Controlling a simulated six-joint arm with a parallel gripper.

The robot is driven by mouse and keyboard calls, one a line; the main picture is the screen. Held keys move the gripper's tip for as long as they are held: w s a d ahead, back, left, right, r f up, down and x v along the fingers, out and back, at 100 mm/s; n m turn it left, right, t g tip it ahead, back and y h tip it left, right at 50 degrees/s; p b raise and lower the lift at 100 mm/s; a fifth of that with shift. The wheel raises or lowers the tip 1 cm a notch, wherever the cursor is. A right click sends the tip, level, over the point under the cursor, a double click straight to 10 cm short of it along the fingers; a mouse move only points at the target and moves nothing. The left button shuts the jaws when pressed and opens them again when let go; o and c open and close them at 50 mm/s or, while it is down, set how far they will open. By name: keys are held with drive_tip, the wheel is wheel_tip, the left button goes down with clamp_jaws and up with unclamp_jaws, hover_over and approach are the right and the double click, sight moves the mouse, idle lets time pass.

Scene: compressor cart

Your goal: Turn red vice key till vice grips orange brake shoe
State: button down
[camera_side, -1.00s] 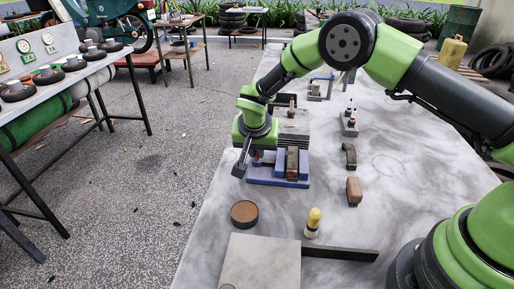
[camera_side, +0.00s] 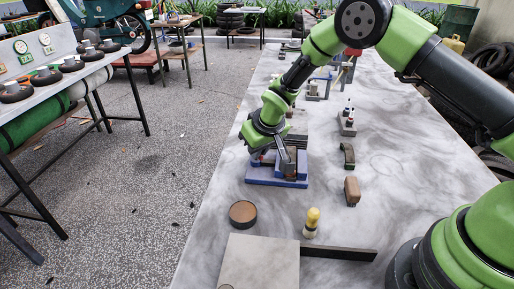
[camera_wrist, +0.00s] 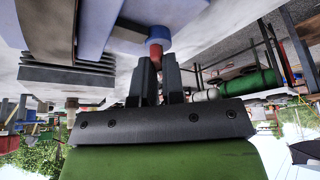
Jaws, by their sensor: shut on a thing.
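A blue vice (camera_side: 262,181) sits on the grey stone-topped bench in the side view, with a brownish piece between its jaws that may be the brake shoe. Its orange colour is not clear, nor whether the jaws touch it. In the wrist view, the red vice key (camera_wrist: 155,52) sticks out from a round blue boss (camera_wrist: 158,37) on the vice. My gripper (camera_wrist: 157,66) is shut on the red key, a dark finger on each side. In the side view, my gripper is tilted over the vice and hides part of it.
A round brown-topped tin (camera_side: 243,212), a yellow-topped bottle (camera_side: 312,220) and a pale slab (camera_side: 262,262) stand nearer the camera. A brown block (camera_side: 352,189) and a green-backed piece (camera_side: 347,155) lie right of the vice. The bench's left edge is close to the vice.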

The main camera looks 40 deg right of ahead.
drive_tip(key=n, duration=0.2)
drive_tip(key=n+y, duration=0.1)
drive_tip(key=n, duration=0.1)
drive_tip(key=shift+w+d+y, duration=0.1)
drive_tip(key=shift+d+y, duration=0.1)
drive_tip(key=shift+y, duration=0.1)
drive_tip(key=shift+d+n+g+y, duration=0.1)
drive_tip(key=shift+n+g+y, duration=0.45)
drive_tip(key=shift+n, duration=1.65)
drive_tip(key=c, duration=1.2)
unclamp_jaws()
drive_tip(key=v, duration=1)
drive_tip(key=shift+w, duration=0.1)
